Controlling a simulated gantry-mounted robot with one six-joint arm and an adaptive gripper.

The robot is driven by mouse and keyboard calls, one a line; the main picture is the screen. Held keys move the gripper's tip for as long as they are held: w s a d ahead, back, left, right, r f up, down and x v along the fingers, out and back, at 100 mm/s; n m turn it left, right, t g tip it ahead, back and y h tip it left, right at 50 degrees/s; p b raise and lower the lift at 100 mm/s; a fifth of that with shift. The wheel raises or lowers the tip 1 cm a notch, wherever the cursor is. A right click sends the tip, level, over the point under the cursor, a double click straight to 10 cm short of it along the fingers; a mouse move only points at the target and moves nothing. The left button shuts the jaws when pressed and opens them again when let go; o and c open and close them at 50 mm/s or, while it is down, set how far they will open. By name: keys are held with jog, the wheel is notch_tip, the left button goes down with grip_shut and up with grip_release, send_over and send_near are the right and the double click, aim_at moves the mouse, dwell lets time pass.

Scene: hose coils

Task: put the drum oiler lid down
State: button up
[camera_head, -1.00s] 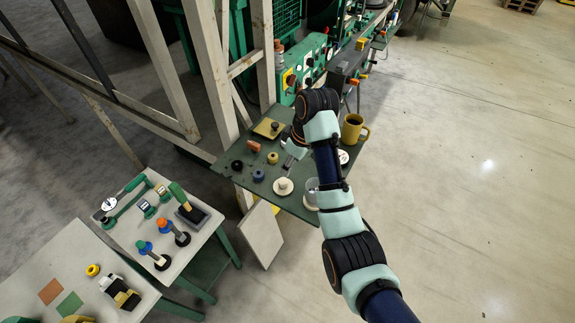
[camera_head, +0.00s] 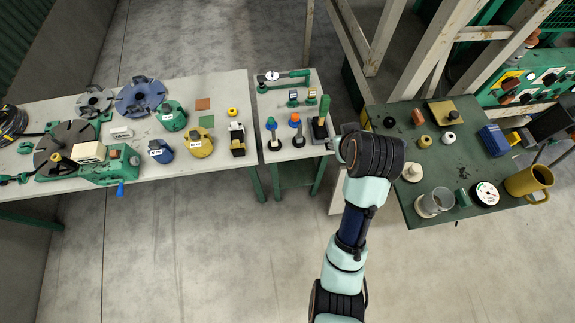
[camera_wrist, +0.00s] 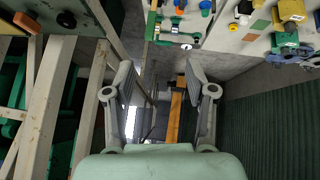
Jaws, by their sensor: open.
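My gripper (camera_wrist: 160,78) is open in the wrist view, with nothing between its fingers and only floor and frame parts beyond. In the head view only a small part of it (camera_head: 336,146) shows at the left of my wrist, by the right edge of the small tool table. A round cream disc with a knob (camera_head: 412,172), which may be the drum oiler lid, lies on the green table (camera_head: 400,118) to the right of my wrist, apart from my gripper. I cannot tell for sure that this is the lid.
The small tool table (camera_head: 267,112) holds upright tools. The long pale table (camera_head: 228,88) carries coloured parts and machines. The green table also bears a glass jar (camera_head: 436,202), a yellow mug (camera_head: 529,182) and several small knobs. Wooden frame posts (camera_head: 432,48) stand behind.

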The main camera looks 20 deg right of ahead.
jog(key=s+a+r+t, duration=0.2)
jog(key=a, duration=0.5)
jog(key=s+a+r+t+y, duration=0.1)
jog(key=s+a+r+t, duration=0.1)
jog(key=a, duration=0.6)
jog(key=s+a+r+t+y, duration=0.1)
jog(key=s+a+r, duration=0.1)
jog(key=a, duration=0.6)
jog(key=shift+r+n+t, duration=0.4)
jog(key=shift+r, duration=0.4)
